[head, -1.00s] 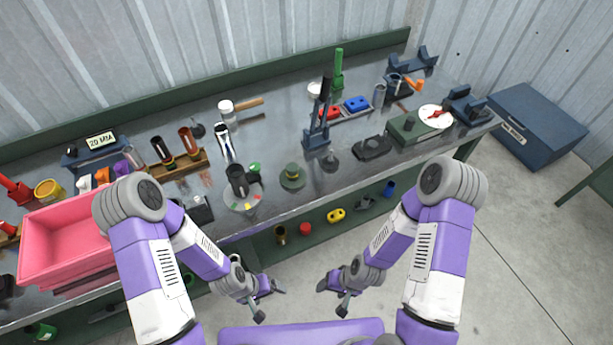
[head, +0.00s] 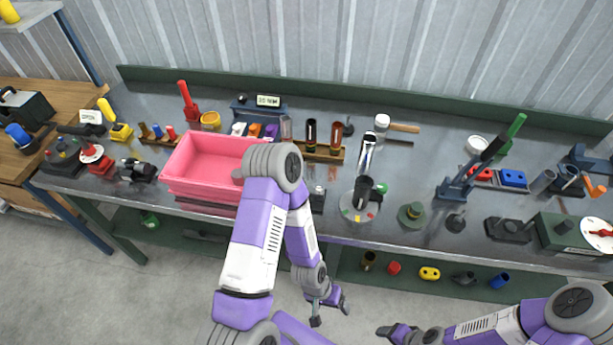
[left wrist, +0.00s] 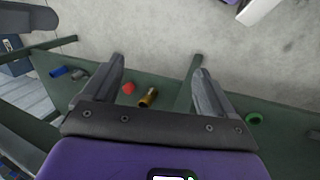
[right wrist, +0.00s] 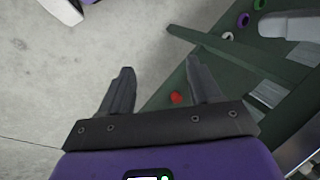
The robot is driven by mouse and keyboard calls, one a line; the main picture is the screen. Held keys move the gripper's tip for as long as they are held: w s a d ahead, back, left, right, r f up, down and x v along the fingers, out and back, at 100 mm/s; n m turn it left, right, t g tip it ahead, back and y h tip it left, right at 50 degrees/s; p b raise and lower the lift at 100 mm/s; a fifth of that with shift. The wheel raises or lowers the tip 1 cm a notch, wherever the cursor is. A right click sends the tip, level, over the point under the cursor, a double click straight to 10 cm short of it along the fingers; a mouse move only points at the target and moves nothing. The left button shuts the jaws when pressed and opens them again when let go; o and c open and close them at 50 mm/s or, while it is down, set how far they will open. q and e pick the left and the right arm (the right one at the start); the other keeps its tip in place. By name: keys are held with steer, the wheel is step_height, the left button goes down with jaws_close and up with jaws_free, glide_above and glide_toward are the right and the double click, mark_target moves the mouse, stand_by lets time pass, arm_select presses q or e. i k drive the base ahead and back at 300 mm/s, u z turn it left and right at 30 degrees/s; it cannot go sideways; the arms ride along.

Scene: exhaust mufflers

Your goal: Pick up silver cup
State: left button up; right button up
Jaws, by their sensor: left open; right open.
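A plain grey metal cylinder (head: 541,182), which may be the silver cup, stands upright at the right of the bench in the head view. Another greyish cylinder (head: 286,127) stands near the brown rack; I cannot tell which one is the cup. My left gripper (head: 331,309) is open and empty in front of the bench, below its top. Its open fingers also show in the left wrist view (left wrist: 160,90). My right gripper (head: 384,331) is low in front of the bench, far from both cylinders. In the right wrist view its fingers (right wrist: 163,90) are apart and empty.
The metal bench (head: 400,165) is crowded. A pink bin (head: 185,185) stands at its front left. A dark cup sits on a round disc (head: 352,212), and a blue lever press (head: 460,185) stands near the grey cylinder. A lower shelf (head: 350,265) holds several small parts.

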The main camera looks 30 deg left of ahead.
mark_target(236, 175)
steer(key=u, duration=1.9)
steer(key=i, duration=0.25)
steer(key=z, duration=0.15)
